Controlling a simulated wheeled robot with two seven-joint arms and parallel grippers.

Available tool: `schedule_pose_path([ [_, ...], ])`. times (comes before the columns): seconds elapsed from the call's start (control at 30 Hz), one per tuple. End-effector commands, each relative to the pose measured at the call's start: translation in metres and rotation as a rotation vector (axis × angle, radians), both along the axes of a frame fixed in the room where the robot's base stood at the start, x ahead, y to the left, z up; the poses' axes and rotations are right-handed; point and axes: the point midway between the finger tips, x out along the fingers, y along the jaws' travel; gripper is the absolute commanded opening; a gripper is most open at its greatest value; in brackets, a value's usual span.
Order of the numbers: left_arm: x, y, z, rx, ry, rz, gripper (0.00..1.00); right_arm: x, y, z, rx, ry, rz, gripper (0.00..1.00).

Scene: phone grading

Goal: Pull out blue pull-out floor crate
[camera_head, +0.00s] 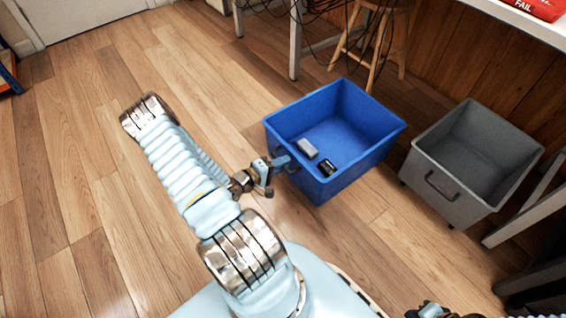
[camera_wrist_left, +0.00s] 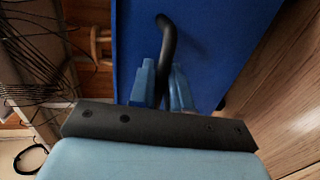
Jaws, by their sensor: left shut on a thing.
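The blue floor crate (camera_head: 365,158) stands on the wooden floor at the centre right of the head view, with a small grey item (camera_head: 307,148) and a small black item (camera_head: 326,168) inside. My left gripper (camera_head: 283,162) is at the crate's left side. In the left wrist view, its light blue fingers (camera_wrist_left: 162,88) are shut on the crate's dark handle (camera_wrist_left: 166,40), against the blue wall (camera_wrist_left: 215,45). My right gripper (camera_head: 432,310) shows only in part at the bottom edge of the head view, and its jaws cannot be made out.
A grey crate (camera_head: 440,200) with a handle stands just right of the blue one. A wooden stool (camera_head: 375,40), table legs and dark cables (camera_head: 325,8) are behind. A white table with a red FAIL item (camera_head: 540,8) is at top right.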

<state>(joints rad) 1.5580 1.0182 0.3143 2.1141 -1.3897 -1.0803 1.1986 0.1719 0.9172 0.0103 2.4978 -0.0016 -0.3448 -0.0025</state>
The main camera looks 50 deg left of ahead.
Motion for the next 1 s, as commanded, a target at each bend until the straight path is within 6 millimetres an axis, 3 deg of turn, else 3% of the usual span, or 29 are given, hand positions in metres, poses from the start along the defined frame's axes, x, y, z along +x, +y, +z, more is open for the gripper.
schedule_pose_path([
  [0.07, 0.000, 0.001, 0.000, 0.002, 0.001, 0.003, 0.00, 0.000, 0.000, 0.000, 0.000, 0.000, 0.000, 0.00],
  [0.1, 0.000, 0.002, 0.000, 0.002, 0.001, 0.003, 0.20, 0.000, 0.000, 0.000, 0.000, 0.000, 0.000, 0.00],
  [0.17, 0.000, 0.001, 0.000, 0.002, 0.001, 0.003, 0.30, 0.000, 0.000, 0.000, 0.000, 0.000, 0.000, 0.00],
  [0.57, -0.009, 0.002, 0.002, 0.002, 0.002, 0.003, 0.30, 0.000, 0.000, 0.002, 0.000, 0.000, 0.000, 0.00],
  [1.0, -0.105, 0.010, 0.023, 0.002, 0.003, 0.005, 0.30, 0.000, -0.001, 0.013, -0.004, -0.003, -0.002, 0.00],
])
